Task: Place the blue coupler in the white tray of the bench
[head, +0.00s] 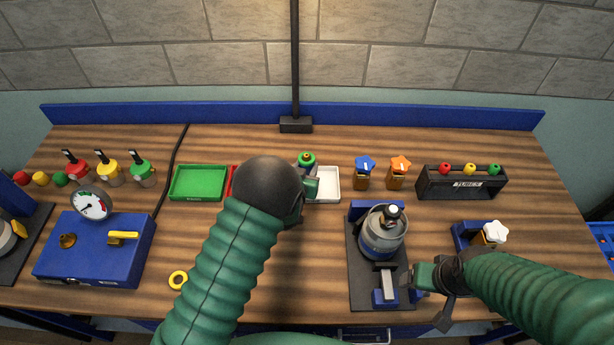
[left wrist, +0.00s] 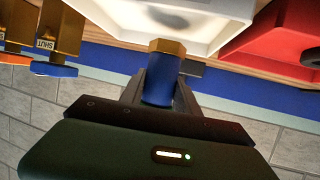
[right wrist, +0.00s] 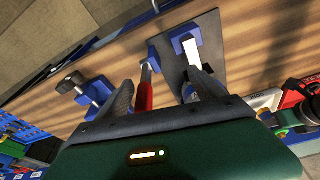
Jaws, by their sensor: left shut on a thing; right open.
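The blue coupler (left wrist: 160,78), a blue cylinder with a brass hex end, is between the fingers of my left gripper (left wrist: 158,95), which is shut on it. In the left wrist view the white tray (left wrist: 205,40) lies close beside the coupler's brass end; I cannot tell whether they touch. In the head view my left gripper (head: 308,184) is at the left part of the white tray (head: 331,184), and the arm hides the coupler. My right gripper (head: 424,280) is open, right of the clamp stand; a red bar (right wrist: 144,92) shows between its fingers in the right wrist view.
A red tray (left wrist: 275,42) adjoins the white one, and a green tray (head: 200,183) stands further left. A green round piece (head: 307,158) shows beyond my left gripper. Blue and orange knobbed valves (head: 364,170) stand right of the white tray. A grey canister (head: 382,240) stands on the clamp stand.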

